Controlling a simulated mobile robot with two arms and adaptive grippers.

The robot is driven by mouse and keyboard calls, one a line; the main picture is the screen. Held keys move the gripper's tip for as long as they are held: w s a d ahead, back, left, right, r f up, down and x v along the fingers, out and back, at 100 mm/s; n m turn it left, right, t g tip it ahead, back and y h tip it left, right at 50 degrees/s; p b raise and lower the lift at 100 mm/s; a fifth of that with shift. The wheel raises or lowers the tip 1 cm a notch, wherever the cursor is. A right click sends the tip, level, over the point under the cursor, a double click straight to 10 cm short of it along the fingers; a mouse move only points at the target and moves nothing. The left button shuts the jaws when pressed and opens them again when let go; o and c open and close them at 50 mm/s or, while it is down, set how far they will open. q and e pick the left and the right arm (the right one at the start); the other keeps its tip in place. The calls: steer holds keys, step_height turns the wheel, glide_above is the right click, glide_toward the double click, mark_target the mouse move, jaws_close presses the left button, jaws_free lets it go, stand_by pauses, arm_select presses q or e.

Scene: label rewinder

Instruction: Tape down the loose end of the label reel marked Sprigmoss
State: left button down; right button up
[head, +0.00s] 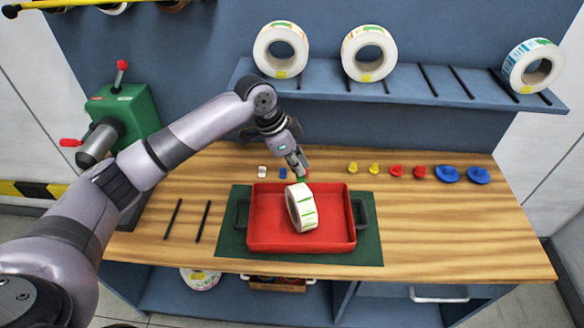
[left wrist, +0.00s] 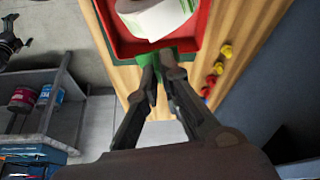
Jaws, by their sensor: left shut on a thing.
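A label reel (head: 302,207) with a white band and green marks stands tilted in the red tray (head: 262,247). Its name and loose end cannot be made out. Part of the reel also shows in the left wrist view (left wrist: 155,20), above my fingers. My left gripper (head: 299,167) is just behind the tray's far edge, low over the table. It is shut on a small green piece (head: 301,173), which shows between the fingertips in the left wrist view (left wrist: 148,58). Whether the piece touches the table cannot be told. My right gripper is not in view.
The tray sits on a green mat (head: 368,240). Small white (head: 262,171) and blue (head: 283,173) pieces lie left of my gripper. Yellow, red and blue knobs (head: 447,174) stand to the right. Three reels (head: 281,49) stand on the shelf (head: 400,88). A green machine (head: 128,112) is at left.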

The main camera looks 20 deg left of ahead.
arm_select(q)
steer(key=shift+w+d+r+m, duration=0.1)
steer(key=shift+w+m, duration=0.3)
steer(key=shift+m, duration=0.2)
steer(key=shift+w+f, duration=0.1)
steer(key=shift+f, duration=0.1)
steer(key=b, duration=0.5)
glide_above(304, 193)
steer(key=a, duration=0.1)
steer(key=shift+g, duration=0.3)
steer(key=shift+s+a+f, duration=0.1)
steer(key=shift+s+f, duration=0.05)
steer(key=shift+f, duration=1.15)
steer(key=shift+s+a+f, duration=0.1)
steer(key=shift+s+f, duration=0.05)
steer(key=shift+f, duration=1.3)
steer(key=shift+f+b, duration=0.3)
steer(key=shift+f, duration=0.65)
steer(key=shift+s+f, duration=0.1)
steer(key=shift+f, duration=0.35)
steer(key=c, duration=1.7)
jaws_free()
steer(key=shift+r, duration=0.1)
